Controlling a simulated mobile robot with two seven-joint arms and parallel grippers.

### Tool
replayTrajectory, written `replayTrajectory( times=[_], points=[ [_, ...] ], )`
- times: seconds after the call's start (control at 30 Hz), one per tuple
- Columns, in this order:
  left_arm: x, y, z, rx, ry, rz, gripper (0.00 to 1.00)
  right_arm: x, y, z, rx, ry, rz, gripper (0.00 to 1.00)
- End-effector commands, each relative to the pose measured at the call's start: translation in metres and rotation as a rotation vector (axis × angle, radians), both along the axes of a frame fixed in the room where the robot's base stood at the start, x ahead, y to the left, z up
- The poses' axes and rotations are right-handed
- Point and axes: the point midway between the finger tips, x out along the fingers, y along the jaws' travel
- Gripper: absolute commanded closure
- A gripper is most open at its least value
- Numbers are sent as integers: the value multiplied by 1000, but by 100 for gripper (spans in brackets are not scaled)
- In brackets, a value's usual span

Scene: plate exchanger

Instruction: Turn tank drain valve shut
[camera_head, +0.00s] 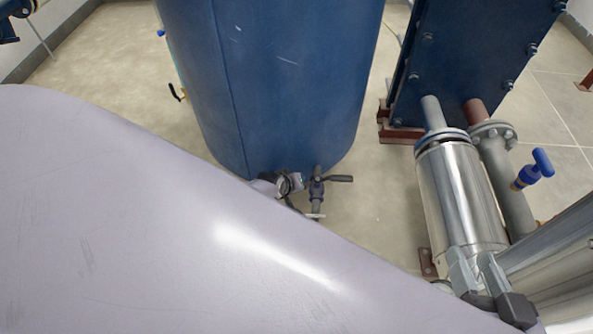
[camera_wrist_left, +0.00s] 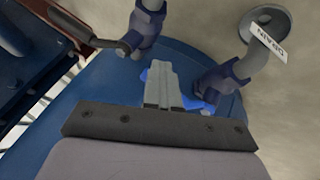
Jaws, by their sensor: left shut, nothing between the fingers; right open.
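A small valve (camera_head: 317,190) with a dark lever (camera_head: 340,178) sits at the foot of the blue tank (camera_head: 270,80); the lever points right. The left gripper (camera_head: 288,184) is just left of the valve, partly hidden behind my pale arm. In the left wrist view its fingers (camera_wrist_left: 163,84) are shut and empty in front of the tank. My right gripper (camera_head: 477,272) is open at the lower right.
A white tag (camera_wrist_left: 270,43) hangs on a bent pipe at upper right in the wrist view. A steel cylinder (camera_head: 460,195), a blue-handled valve (camera_head: 533,170) and the blue plate exchanger (camera_head: 470,60) stand right of the tank. Bare floor (camera_head: 365,225) lies between tank and cylinder.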

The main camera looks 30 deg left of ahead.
Motion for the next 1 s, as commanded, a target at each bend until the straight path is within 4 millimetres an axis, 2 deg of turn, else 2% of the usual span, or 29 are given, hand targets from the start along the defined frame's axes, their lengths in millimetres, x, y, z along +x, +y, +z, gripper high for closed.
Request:
replayTrajectory(
  times=[0.03, 0.1, 1.0],
  points=[
    [7, 0, 4, -1, -15, 2, 100, 0, -1, -1, -5, -3, 0, 57],
    [9, 1, 5, -1, -15, 4, 100, 0, -1, -1, -9, -8, -2, 57],
    [11, 3, 6, 2, -20, 9, 100, 1, -2, 2, -5, -15, -6, 57]
  ],
)
